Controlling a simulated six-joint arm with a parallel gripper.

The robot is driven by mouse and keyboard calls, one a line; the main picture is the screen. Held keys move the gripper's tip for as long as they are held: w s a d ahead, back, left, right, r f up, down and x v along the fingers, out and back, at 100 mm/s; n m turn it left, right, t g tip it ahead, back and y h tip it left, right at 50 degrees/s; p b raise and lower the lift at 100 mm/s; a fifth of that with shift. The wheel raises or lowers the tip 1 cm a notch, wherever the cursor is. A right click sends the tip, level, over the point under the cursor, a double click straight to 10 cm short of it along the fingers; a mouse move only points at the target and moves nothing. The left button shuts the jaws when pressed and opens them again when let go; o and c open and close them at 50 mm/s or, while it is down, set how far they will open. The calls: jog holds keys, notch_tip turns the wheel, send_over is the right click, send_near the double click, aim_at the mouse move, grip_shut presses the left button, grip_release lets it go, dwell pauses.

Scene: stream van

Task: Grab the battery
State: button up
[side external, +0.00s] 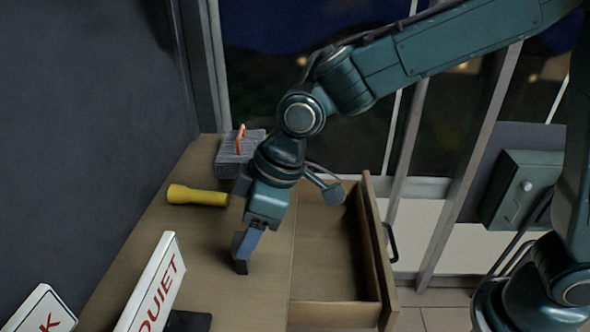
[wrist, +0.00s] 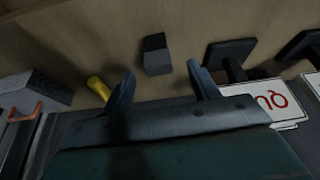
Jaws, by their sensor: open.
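A small block, dark grey with a black end, looks like the battery (wrist: 157,62). In the wrist view it lies on the wooden surface, centred between my fingertips and a little beyond them. My gripper (wrist: 162,75) is open, with nothing held between its two blue-grey fingers. In the side external view my gripper (side external: 242,262) points down, low over the worktop left of the open drawer. I cannot make out the battery apart from the dark fingertips there.
A yellow flashlight (side external: 198,196) lies on the worktop (side external: 150,236) behind my gripper. A grey box (side external: 228,158) with an orange handle stands farther back. A QUIET sign (side external: 152,290) and another sign (side external: 40,314) stand in front. The open drawer (side external: 332,262) looks empty.

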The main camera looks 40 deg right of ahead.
aim_at(239, 239)
jog(key=shift+w+a+f, duration=0.1)
jog(key=shift+f, duration=0.1)
jog(key=shift+f, duration=0.1)
jog(key=shift+x, duration=2.5)
jog(key=shift+w, duration=0.1)
jog(key=c, duration=1.1)
notch_tip(239, 239, up, 20)
